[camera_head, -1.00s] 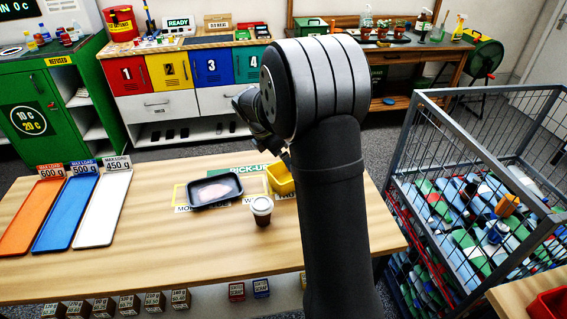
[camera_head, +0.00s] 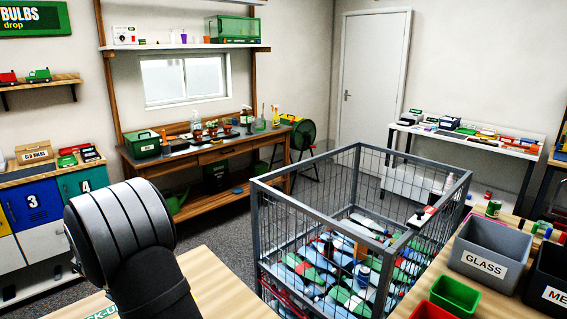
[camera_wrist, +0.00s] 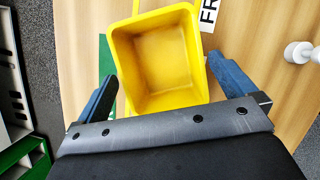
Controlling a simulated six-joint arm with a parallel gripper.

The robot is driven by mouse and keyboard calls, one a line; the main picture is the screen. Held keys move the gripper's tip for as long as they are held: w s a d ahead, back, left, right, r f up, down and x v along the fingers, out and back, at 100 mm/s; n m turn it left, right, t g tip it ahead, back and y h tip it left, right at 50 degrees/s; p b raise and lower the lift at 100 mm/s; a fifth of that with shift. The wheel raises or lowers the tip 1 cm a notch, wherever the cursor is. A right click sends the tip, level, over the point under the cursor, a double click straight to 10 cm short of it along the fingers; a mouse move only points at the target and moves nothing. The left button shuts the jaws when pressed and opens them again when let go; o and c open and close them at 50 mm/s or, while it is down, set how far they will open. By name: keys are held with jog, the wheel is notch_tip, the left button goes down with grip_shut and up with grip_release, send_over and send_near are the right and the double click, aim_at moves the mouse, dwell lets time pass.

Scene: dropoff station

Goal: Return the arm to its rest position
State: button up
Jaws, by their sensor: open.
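My gripper (camera_wrist: 160,66) shows in the wrist view, with its blue fingers spread wide apart. Nothing is held between them. A yellow bin (camera_wrist: 187,90), open and empty, lies below and between the fingers on the wooden table (camera_wrist: 75,35). I cannot tell whether the fingers touch it. In the head view my arm is bent at the lower left, and my gripper is hidden or out of the picture there.
A grey wire cage (camera_head: 300,210) of bottles stands right of my arm. Beyond it are a workbench (camera_head: 185,160) and a white door (camera_head: 375,70). A grey GLASS box (camera_head: 490,265) and a green box (camera_head: 455,296) sit at lower right. A small white object (camera_wrist: 298,52) lies right of the bin.

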jog(key=x, duration=0.5)
jog(key=shift+f, duration=0.25)
notch_tip(320, 180, up, 3)
jog(key=shift+s+r, duration=0.1)
jog(key=shift+r, duration=0.7)
